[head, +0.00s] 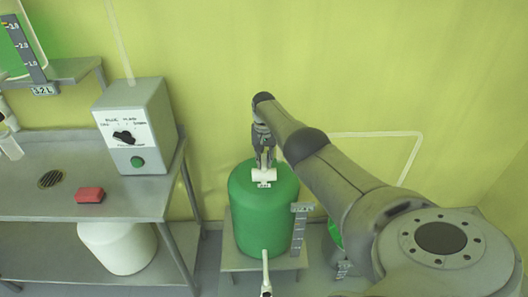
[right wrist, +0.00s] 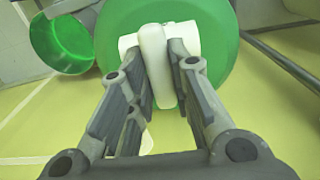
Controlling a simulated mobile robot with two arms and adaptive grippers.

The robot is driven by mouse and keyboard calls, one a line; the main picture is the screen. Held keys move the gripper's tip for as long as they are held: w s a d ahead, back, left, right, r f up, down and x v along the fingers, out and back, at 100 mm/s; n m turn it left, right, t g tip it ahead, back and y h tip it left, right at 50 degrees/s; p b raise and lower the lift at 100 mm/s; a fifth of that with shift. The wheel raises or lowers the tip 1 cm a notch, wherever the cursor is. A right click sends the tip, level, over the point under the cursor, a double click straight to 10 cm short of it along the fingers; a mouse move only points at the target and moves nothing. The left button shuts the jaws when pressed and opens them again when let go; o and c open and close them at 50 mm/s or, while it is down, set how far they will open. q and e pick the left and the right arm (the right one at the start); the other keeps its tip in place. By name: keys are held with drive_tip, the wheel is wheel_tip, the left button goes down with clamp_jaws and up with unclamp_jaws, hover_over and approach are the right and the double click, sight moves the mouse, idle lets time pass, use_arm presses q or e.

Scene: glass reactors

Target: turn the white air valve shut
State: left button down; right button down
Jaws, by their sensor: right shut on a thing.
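The white air valve (head: 263,174) sits on top of a green tank (head: 262,215) in the head view. In the right wrist view its white handle (right wrist: 156,62) stands between the fingers, in front of a white crosswise body (right wrist: 187,38). My right gripper (head: 264,163) reaches down onto the valve from above. In the right wrist view my right gripper (right wrist: 158,70) is shut on the valve handle. The fingers partly hide the valve in both views. My left gripper is not in view.
A metal bench (head: 60,197) at the left holds a grey control box (head: 137,127) with a black knob and green button, and a red block (head: 90,195). A white container (head: 118,247) stands below. A white pipe (head: 265,270) runs out from the tank's front.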

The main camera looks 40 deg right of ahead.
sight(264, 160)
drive_tip(key=c, duration=1.3)
unclamp_jaws()
wheel_tip(264, 160, up, 12)
drive_tip(key=shift+r, duration=0.1)
